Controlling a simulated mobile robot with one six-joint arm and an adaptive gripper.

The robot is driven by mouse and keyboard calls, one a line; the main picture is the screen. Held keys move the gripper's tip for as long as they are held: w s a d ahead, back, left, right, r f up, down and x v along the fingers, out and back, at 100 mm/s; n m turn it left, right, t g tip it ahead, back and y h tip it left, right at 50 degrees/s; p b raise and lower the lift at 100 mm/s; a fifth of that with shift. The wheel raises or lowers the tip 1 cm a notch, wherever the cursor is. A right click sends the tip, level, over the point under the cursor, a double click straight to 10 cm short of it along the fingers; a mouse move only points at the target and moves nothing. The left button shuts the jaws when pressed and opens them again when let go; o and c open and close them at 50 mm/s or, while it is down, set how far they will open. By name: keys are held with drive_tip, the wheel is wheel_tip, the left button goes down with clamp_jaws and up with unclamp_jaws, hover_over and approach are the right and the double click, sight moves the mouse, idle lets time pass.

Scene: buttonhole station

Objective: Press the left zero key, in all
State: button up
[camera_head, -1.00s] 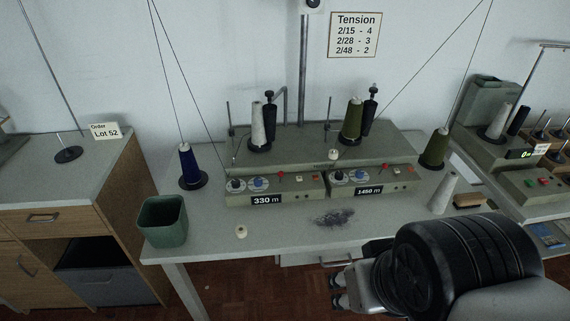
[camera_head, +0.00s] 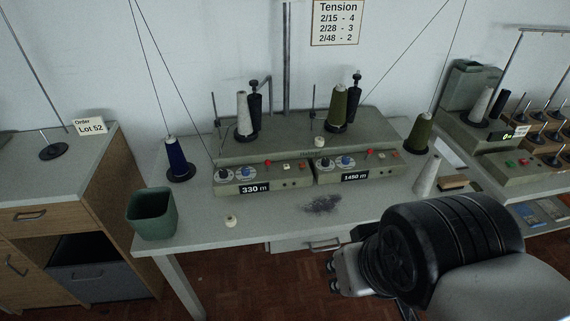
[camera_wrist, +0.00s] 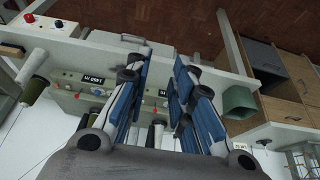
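The winding machine stands on the table with two front panels. The left panel (camera_head: 228,187) has the 330 m display (camera_head: 254,188), two dials, a red knob (camera_head: 267,163), a small white key (camera_head: 285,168) and an orange one (camera_head: 299,166). Key markings are too small to read. The right panel shows 1450 m (camera_head: 355,177). My gripper (camera_head: 333,276) is in front of the table edge, right of and well away from the left panel. In the wrist view its blue-padded fingers (camera_wrist: 160,78) are apart with nothing held. They hide much of the left panel there.
A green bin (camera_head: 152,214) stands at the table's left front. A small white piece (camera_head: 231,221) and a dark lint patch (camera_head: 322,204) lie before the panels. A white cone (camera_head: 427,176) and a brush (camera_head: 453,182) are at right. Thread cones stand around the machine.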

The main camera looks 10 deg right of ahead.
clamp_jaws()
idle(1.2)
